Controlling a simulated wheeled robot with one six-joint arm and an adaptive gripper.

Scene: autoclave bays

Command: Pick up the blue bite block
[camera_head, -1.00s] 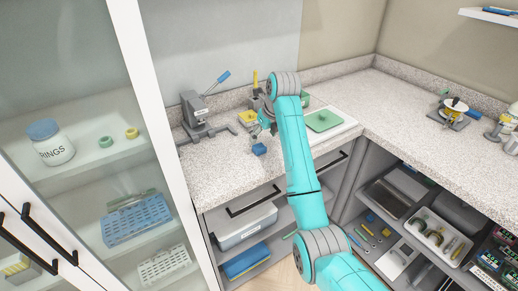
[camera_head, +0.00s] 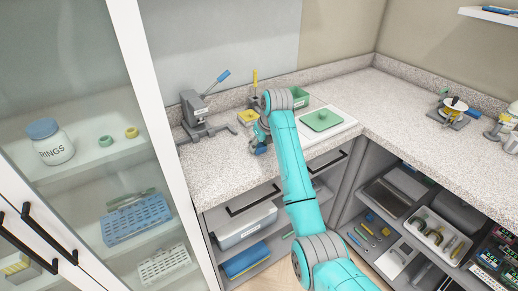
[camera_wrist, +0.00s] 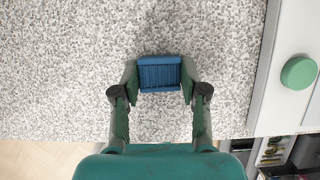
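The blue bite block (camera_wrist: 160,74) lies on the speckled counter, with a ridged face towards my gripper in the wrist view. In the head view the block (camera_head: 260,150) shows only in part, behind the end of my gripper. My gripper (camera_wrist: 159,78) has its two fingers spread, one on each side of the block, with the tips beside its left and right edges. Whether the tips touch the block is hard to tell. In the head view my gripper (camera_head: 261,138) is low over the counter near its front edge, partly hidden by my arm.
A grey lever press (camera_head: 196,118) stands to the left on the counter. Behind my gripper are a yellow tray (camera_head: 247,117) and a green bin (camera_head: 301,98). The glass cabinet (camera_head: 148,60) borders the left side.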

